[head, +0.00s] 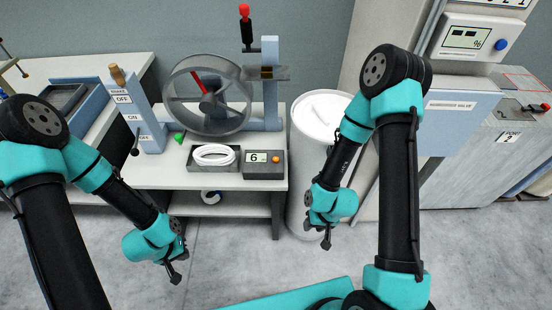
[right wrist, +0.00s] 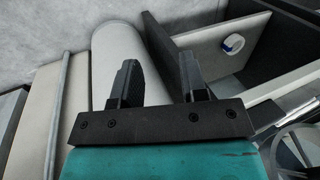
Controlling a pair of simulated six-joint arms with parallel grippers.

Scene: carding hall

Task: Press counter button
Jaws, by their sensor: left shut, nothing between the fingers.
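The counter (head: 264,173) is a small dark box on the front edge of the white table. Its display reads 6, and an orange button (head: 276,159) sits to the right of the display. My left gripper (head: 177,273) is shut and empty, in front of the table and low to the left of the counter. My right gripper (head: 327,238) hangs in front of the white drum, to the right of the counter. In the right wrist view its two fingers (right wrist: 160,82) stand apart with nothing between them. Neither gripper touches the counter.
A grey tray (head: 190,163) with a white coil (head: 214,154) stands directly left of the counter. A large wheel (head: 208,96) stands behind them. The white drum (head: 300,190) is right of the table. A tape roll (head: 211,197) lies on the lower shelf.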

